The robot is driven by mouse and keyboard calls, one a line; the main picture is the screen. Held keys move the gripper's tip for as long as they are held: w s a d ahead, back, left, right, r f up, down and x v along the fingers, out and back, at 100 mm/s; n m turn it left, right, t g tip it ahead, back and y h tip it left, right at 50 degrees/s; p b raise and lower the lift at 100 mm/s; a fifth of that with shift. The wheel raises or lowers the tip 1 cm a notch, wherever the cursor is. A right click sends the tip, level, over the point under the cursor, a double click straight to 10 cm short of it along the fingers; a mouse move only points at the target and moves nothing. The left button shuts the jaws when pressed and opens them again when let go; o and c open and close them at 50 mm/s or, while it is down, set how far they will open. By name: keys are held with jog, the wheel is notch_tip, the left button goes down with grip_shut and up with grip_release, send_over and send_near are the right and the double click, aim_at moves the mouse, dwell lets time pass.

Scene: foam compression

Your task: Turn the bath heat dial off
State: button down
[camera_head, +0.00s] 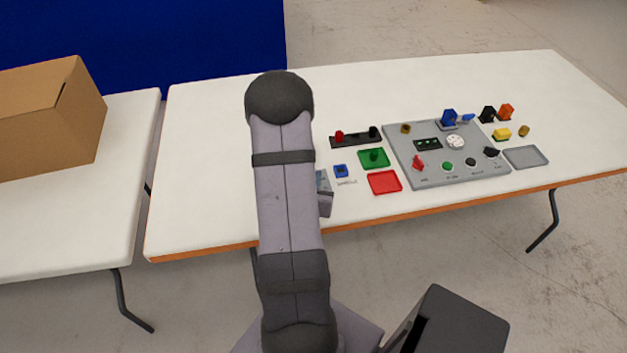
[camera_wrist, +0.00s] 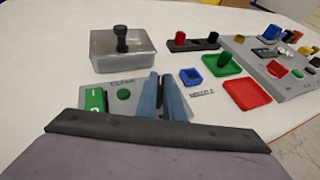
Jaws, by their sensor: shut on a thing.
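A small grey control panel (camera_wrist: 118,101) lies ahead of my wrist in the wrist view. A metal box with a black knob (camera_wrist: 122,42), perhaps the bath, stands behind the panel. In the head view my arm hides most of this.
A larger grey panel (camera_head: 400,150) with several knobs lies further right. The white table (camera_head: 215,190) is bare left of my arm.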

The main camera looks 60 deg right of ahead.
jog(key=shift+w, duration=0.1)
jog(key=c, duration=1.9)
grip_release()
jog(key=shift+o, duration=0.2)
jog(key=shift+r, duration=0.15)
notch_tip(320, 180, up, 10)
jog(key=p, duration=1)
